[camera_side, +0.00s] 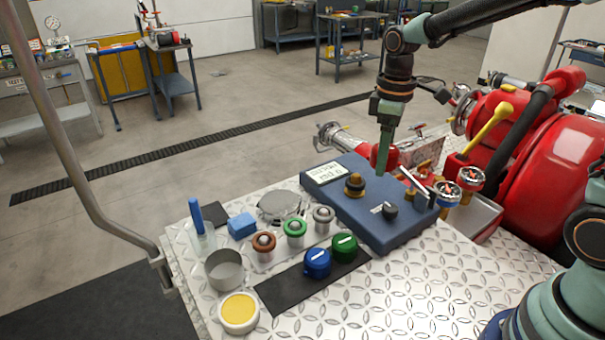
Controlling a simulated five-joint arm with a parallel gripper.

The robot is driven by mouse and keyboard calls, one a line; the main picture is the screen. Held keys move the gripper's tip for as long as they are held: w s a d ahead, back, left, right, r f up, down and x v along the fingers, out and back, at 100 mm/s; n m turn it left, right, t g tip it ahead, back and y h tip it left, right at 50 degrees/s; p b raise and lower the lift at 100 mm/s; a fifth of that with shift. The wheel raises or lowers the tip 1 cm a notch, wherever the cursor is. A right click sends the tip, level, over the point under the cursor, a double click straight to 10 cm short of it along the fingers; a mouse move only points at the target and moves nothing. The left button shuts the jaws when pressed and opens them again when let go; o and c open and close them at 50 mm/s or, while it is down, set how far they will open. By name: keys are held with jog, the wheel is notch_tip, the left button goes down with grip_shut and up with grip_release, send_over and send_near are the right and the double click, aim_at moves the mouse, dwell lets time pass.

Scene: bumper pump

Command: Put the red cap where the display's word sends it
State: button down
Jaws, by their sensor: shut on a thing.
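My gripper (383,168) points down above the far side of the blue control box (382,232). It is shut on the red cap (394,157), which shows at either side of the finger and is partly hidden by it. The display (325,173) is a pale panel on the box's left end; its small, tilted word cannot be read surely. A blue cap (317,263) and a green cap (344,247) stand on a black mat (283,289), whose left end is bare. Three posts have a red-brown ring (264,245), a green ring (295,229) and a grey ring (323,216).
The box carries a brass knob (355,186) and a dark switch (390,210). The red pump (560,135) and two gauges (470,178) stand to the right. A grey cup (224,269), yellow-filled dish (239,312) and blue block (241,226) are at left. The plate's front right is clear.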

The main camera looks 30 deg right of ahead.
jog(key=s+m, duration=0.4)
jog(key=m, duration=0.1)
notch_tip(320, 180, up, 3)
jog(key=m, duration=0.2)
send_over(279, 296)
notch_tip(279, 296, down, 20)
jog(key=shift+r, duration=0.15)
jog(key=shift+f, duration=0.35)
jog(key=shift+f, duration=0.25)
jog(key=shift+c, duration=1.4)
grip_release()
